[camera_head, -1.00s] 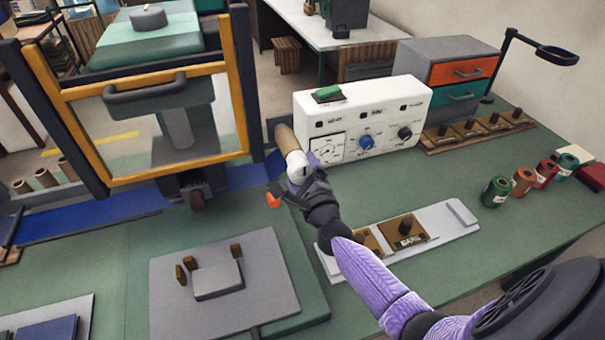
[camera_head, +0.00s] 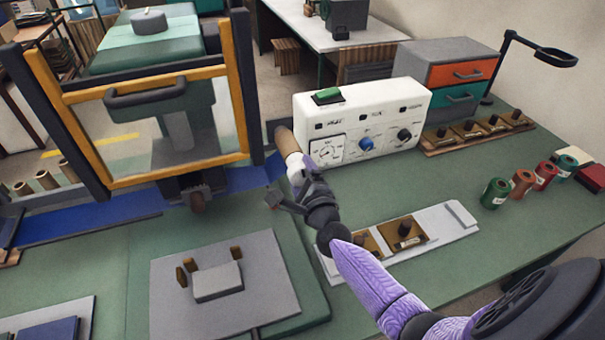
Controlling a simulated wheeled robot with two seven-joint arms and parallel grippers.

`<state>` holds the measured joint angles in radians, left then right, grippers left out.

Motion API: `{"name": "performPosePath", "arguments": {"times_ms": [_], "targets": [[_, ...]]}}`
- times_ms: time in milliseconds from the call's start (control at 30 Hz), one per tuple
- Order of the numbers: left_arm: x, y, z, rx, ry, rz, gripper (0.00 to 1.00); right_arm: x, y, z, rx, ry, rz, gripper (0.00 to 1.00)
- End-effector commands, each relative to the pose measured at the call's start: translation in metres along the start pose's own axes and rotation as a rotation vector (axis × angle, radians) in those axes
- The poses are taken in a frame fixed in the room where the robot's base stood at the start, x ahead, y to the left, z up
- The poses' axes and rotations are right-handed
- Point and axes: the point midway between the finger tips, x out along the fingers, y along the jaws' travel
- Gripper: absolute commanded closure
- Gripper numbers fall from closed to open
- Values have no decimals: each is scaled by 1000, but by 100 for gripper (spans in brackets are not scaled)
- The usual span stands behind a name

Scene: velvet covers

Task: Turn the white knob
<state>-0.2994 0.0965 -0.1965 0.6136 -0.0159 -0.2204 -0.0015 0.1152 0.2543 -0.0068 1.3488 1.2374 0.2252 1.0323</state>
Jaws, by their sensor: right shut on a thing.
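The white knob (camera_head: 293,164) is a pale rounded piece just left of the white control box, beside a brown cylinder (camera_head: 286,140). My right gripper (camera_head: 296,177), dark with purple parts, reaches it from the lower right and is shut on it. The fingers and wrist hide part of the knob, so its contact and any mark on it are not clear. The white control box (camera_head: 398,95) has a green switch (camera_head: 327,95), a blue knob (camera_head: 366,144) and a black knob (camera_head: 404,135) on it. My left gripper is not in view.
A yellow-framed guard (camera_head: 241,105) stands left of the knob. A grey plate with a block (camera_head: 217,281) lies in front. A white strip (camera_head: 437,220) with brown pieces is close under my right arm. Several spools stand at right.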

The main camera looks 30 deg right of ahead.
Motion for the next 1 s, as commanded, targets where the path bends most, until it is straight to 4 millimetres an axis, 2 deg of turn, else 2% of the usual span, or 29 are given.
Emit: {"name": "performPosePath", "arguments": {"times_ms": [1000], "targets": [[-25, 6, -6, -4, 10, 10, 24, 0, 1, 0, -954, -1, 2, 72]]}}
